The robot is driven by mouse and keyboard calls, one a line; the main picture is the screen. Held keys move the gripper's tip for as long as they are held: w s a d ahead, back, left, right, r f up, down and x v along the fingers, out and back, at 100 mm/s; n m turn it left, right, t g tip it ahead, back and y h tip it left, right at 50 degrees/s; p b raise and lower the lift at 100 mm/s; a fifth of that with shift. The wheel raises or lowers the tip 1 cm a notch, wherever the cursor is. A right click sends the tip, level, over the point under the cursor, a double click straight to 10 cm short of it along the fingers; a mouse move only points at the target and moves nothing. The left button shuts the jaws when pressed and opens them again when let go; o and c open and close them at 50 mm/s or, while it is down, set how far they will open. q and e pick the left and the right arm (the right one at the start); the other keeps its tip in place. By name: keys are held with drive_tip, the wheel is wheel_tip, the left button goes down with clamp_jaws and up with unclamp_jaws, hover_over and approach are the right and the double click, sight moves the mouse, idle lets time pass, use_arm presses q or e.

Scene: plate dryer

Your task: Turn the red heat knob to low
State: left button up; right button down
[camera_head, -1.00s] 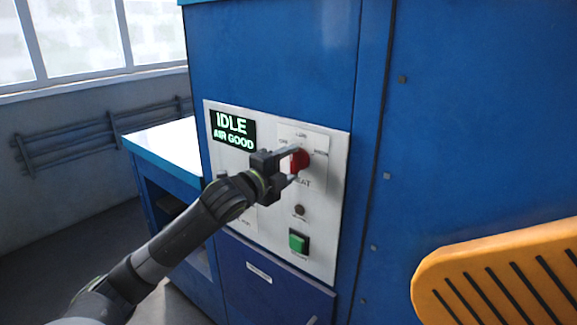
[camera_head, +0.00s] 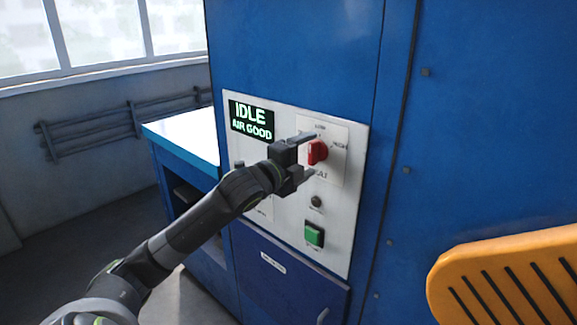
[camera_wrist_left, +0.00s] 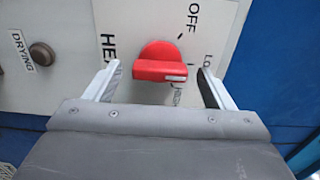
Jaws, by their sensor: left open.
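The red heat knob (camera_head: 317,152) sits on the pale control panel (camera_head: 349,200), with LOW above it and HIGH to its right. In the left wrist view the knob (camera_wrist_left: 160,62) has its white mark at the right end, towards the partly hidden LOW label; OFF is above. My left gripper (camera_head: 307,155) is open in front of the panel. Its fingers stand on either side of the knob, apart from it, with visible gaps in the left wrist view (camera_wrist_left: 158,72). My right gripper is not in view.
A display (camera_head: 252,120) reads IDLE, AIR GOOD. A dark button (camera_head: 316,201) and a green button (camera_head: 314,234) are below the knob. An orange slotted panel (camera_head: 510,275) fills the lower right. A white-topped counter (camera_head: 185,140) stands left of the blue cabinet (camera_head: 300,50).

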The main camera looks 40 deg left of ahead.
use_arm(q)
drive_tip(key=s+a+p, duration=0.1)
drive_tip(key=s+p, duration=0.6)
drive_tip(key=s, duration=1)
drive_tip(key=shift+a, duration=0.15)
idle(0.3)
idle(0.5)
